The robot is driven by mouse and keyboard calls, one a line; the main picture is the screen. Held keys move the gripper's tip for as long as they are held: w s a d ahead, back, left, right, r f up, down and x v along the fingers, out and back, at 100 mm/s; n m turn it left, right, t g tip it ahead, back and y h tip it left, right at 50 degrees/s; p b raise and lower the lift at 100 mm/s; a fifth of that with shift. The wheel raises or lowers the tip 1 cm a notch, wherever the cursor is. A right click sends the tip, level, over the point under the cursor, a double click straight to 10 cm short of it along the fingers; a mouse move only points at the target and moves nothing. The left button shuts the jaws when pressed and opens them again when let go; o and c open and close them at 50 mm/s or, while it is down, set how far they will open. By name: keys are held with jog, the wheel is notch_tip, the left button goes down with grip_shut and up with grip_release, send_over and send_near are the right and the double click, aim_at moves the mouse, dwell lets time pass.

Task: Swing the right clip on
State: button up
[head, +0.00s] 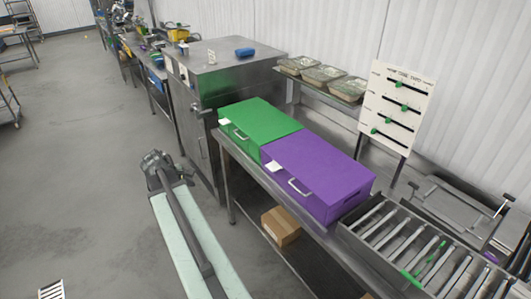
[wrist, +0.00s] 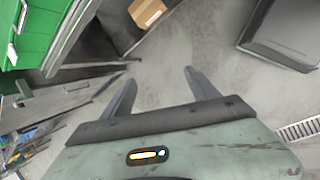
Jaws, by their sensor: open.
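At the right of the head view a flat metal frame or lid (head: 455,212) lies on the bench. My gripper (head: 156,160) is far to the left, over the floor in front of the bench. In the wrist view my gripper (wrist: 162,88) has its two fingers apart, with only floor between them. No clip shows in the wrist view.
A green box (head: 258,121) and a purple box (head: 318,174) stand on the bench, left of a roller rack (head: 415,254). A white slider board (head: 396,104) stands behind. A cardboard box (head: 281,226) lies on the lower shelf. The floor (head: 85,150) at left is clear.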

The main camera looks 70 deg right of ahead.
jog(key=s+d+r+n+g+h+p, duration=0.15)
jog(key=s+d+r, duration=0.25)
jog(key=s+d, duration=0.8)
jog(key=n+g, duration=0.2)
jog(key=n, duration=0.2)
send_near(283, 168)
jog(key=shift+m, duration=0.25)
jog(key=b+x, duration=0.6)
jog(key=x, duration=0.1)
jog(key=shift+a, duration=0.15)
jog(key=shift+r, duration=0.1)
jog(key=shift+s, duration=0.1)
jog(key=c, duration=1.3)
